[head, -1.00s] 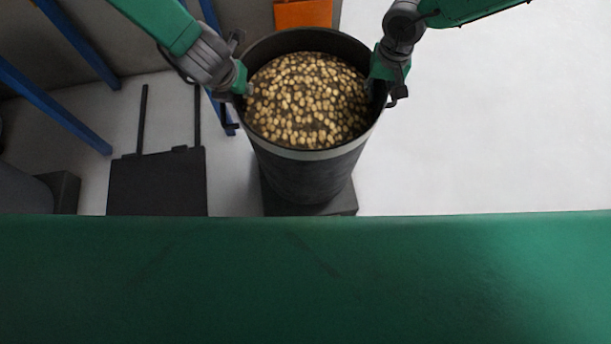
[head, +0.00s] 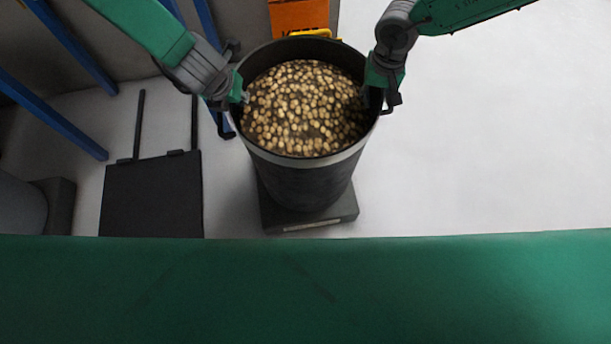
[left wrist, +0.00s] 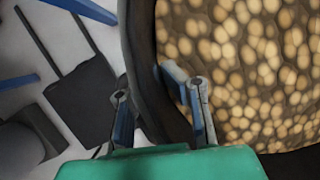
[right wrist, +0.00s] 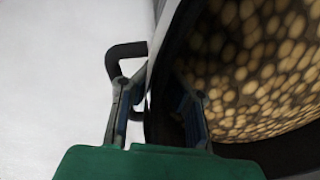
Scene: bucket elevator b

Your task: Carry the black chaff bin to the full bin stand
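The black chaff bin (head: 305,185), nearly full of pale yellow-brown pieces, is upright above a dark low base (head: 335,212). I cannot tell for sure whether its bottom touches the base. My left gripper (head: 238,90) is at the left of the rim; in the left wrist view (left wrist: 160,110) one finger is inside the bin and one outside, with the wall between. My right gripper (head: 378,88) straddles the right of the rim in the same way, as the right wrist view (right wrist: 155,110) shows. A black side handle (right wrist: 122,60) sits beside its outer finger.
A dark flat plate with two bars (head: 152,195) lies on the floor at left. Blue posts (head: 55,115) stand at upper left. An orange box (head: 298,15) and a yellow part (head: 318,33) are behind the bin. The pale floor at right (head: 490,140) is clear.

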